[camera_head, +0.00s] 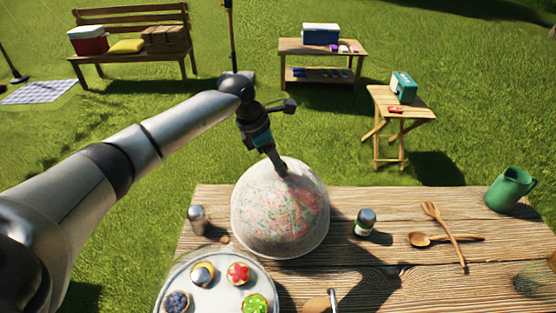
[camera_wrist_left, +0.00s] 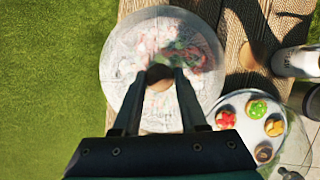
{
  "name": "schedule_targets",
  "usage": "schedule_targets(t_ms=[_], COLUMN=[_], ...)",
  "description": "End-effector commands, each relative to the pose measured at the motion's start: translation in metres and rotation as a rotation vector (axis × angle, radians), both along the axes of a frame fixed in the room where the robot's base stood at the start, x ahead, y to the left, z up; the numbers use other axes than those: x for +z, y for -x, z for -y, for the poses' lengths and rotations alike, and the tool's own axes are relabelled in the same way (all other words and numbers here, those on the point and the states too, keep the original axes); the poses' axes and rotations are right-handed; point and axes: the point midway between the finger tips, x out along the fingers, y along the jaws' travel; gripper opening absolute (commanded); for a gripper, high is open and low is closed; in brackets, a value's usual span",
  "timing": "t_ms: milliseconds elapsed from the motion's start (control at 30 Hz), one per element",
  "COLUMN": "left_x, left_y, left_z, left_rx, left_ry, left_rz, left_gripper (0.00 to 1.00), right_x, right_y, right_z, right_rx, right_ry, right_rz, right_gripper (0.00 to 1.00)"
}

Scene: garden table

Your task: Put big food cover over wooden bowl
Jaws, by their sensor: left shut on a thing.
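The big food cover (camera_head: 280,207) is a pale, see-through dome near the far edge of the wooden table. My left gripper (camera_head: 283,171) is shut on the knob on its top. The left wrist view shows the cover (camera_wrist_left: 121,65) from above, with the round brown knob between the fingertips (camera_wrist_left: 160,73). Red, green and white patches show through the cover; I cannot tell whether they are food in the wooden bowl. The bowl's own outline is not clear. I cannot tell whether the cover's rim touches the table (camera_head: 400,284). My right gripper is not in view.
A round tray (camera_head: 215,298) of small tarts is close by at the front left. A shaker (camera_head: 197,219) stands left of the cover and another (camera_head: 365,222) right. A wooden fork (camera_head: 445,232), wooden spoon (camera_head: 430,239) and green jug (camera_head: 509,189) are farther right.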

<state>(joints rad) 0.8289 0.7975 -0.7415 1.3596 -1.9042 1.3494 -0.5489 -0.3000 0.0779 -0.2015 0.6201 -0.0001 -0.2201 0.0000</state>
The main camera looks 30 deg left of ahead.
Motion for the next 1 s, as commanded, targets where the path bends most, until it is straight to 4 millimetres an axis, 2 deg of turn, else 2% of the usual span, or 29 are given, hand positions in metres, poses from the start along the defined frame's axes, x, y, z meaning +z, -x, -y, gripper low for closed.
schedule_targets(t_ms=[100,400,1000], left_x=[-0.012,-0.032,-0.042], left_y=[0.000,0.000,0.002], left_z=[0.000,0.000,0.001], left_rx=[0.000,0.000,-0.002], left_ry=[0.001,0.001,-0.001], left_rz=[0.001,0.001,-0.006], left_gripper=[0.00,0.00,0.00], right_x=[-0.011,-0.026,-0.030], right_y=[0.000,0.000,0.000], right_z=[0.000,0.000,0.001], right_rx=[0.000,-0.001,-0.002], right_ry=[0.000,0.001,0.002], right_rz=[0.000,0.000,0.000], right_gripper=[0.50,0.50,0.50])
